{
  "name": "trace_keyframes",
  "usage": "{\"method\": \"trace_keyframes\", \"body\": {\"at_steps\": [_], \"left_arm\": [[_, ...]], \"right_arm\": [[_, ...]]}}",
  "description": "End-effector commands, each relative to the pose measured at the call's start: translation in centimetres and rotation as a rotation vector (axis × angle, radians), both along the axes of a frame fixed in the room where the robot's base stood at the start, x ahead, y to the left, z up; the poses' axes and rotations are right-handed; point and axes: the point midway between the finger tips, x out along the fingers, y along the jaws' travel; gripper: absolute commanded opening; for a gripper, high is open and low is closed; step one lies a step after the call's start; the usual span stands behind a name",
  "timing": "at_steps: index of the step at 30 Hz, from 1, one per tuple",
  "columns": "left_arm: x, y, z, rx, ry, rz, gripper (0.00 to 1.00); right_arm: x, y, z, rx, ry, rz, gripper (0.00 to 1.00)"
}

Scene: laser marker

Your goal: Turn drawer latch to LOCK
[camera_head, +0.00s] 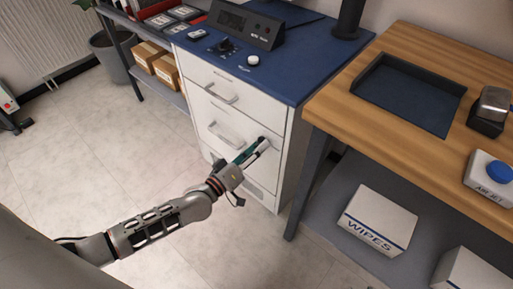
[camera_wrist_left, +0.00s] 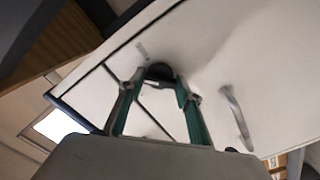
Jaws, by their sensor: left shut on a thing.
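The drawer latch (camera_wrist_left: 159,71) is a small dark round knob on a white drawer front (camera_wrist_left: 205,65) in the left wrist view. My left gripper (camera_wrist_left: 160,88) has its green-sided fingers on either side of the latch and is shut on it. In the head view my left gripper (camera_head: 259,148) reaches the right side of the white drawer cabinet (camera_head: 268,117), and the fingers largely hide the latch. I cannot read the latch's LOCK mark or its exact turn angle. My right gripper is not in view.
The cabinet has a blue top with a control box (camera_head: 243,25). Drawer handles (camera_head: 221,93) stick out left of the gripper. A wooden bench (camera_head: 400,105) stands on the right, with a WIPES box (camera_head: 378,220) on its lower shelf. The floor in front is clear.

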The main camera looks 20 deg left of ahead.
Motion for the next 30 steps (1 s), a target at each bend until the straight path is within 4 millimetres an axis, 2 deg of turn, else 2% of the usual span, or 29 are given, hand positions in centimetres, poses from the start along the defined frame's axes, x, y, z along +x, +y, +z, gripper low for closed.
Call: {"method": "trace_keyframes", "body": {"at_steps": [18,30], "left_arm": [[-0.07,-0.02,-0.18,-0.529,0.194,0.0,0.13],[-0.03,0.0,-0.08,-0.721,0.264,0.0,0.13]], "right_arm": [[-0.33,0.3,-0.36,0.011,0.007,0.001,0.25],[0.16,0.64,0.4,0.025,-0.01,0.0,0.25]]}}
